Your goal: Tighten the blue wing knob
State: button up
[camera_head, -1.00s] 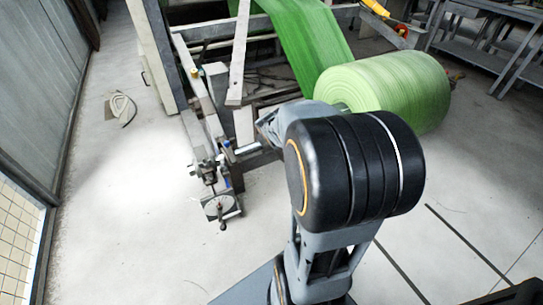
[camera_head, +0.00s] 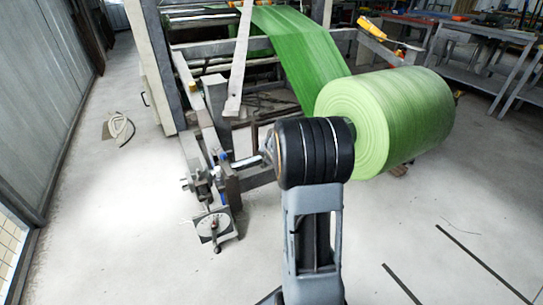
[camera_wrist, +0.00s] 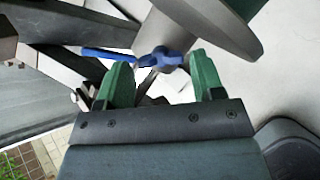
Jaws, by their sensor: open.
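The blue wing knob (camera_wrist: 160,59) shows in the wrist view, just beyond and between my two green fingertips. A blue rod-like part (camera_wrist: 105,54) lies to its left. My gripper (camera_wrist: 158,80) is open, with a finger on each side of the knob in the picture; I cannot tell how far ahead of the fingertips the knob is. In the head view, small blue parts (camera_head: 223,156) show on the machine frame beside the roll shaft, and my arm hides my gripper there.
A large green roll (camera_head: 415,112) stands right of my arm, its web running up into the machine. Grey frame beams (camera_head: 205,115) and a dial-like device (camera_head: 211,225) are at left. Open floor lies in front. A bench (camera_head: 480,60) stands at the back right.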

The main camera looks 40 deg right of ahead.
jog(key=shift+x, duration=1.45)
jog(key=shift+b, duration=0.3)
jog(key=c, duration=0.7)
